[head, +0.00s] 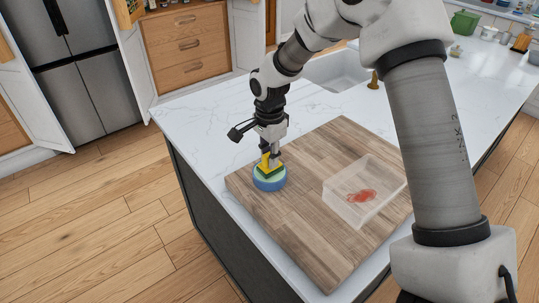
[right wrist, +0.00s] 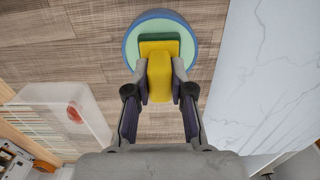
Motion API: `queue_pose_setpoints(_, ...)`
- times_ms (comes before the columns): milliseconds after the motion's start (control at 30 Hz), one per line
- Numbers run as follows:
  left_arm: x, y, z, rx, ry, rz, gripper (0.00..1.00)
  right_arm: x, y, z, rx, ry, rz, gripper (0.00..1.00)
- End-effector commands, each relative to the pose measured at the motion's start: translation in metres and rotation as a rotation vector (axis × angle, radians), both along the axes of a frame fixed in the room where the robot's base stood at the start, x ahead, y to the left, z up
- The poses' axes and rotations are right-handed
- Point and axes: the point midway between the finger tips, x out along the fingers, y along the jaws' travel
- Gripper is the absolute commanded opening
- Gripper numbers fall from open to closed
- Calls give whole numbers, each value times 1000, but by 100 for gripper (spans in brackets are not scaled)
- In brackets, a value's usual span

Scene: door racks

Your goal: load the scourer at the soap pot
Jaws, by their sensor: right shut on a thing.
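The scourer is a yellow sponge (right wrist: 159,72) with a green pad side. My right gripper (head: 269,156) is shut on it, and in the right wrist view the fingers (right wrist: 160,82) hold it from both sides. The soap pot is a round blue dish (head: 269,184) with a pale green inside, on the wooden board. In the right wrist view the soap pot (right wrist: 133,41) lies beyond the fingertips, with the scourer's green side over its middle. The scourer appears at the pot's surface; I cannot tell if they touch. My left gripper is not in view.
The wooden board (head: 300,222) lies on a white marble island (head: 190,118). A clear box (head: 345,204) with a red stain inside stands on the board, right of the pot. A sink (head: 335,72) is set behind. Bare board lies between pot and box.

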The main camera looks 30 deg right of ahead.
Motion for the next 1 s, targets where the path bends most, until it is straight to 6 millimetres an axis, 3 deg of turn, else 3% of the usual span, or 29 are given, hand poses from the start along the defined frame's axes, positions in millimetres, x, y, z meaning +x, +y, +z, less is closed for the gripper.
queue_pose_setpoints(1000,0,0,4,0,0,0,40,0,0,-2,0,0,0,0)
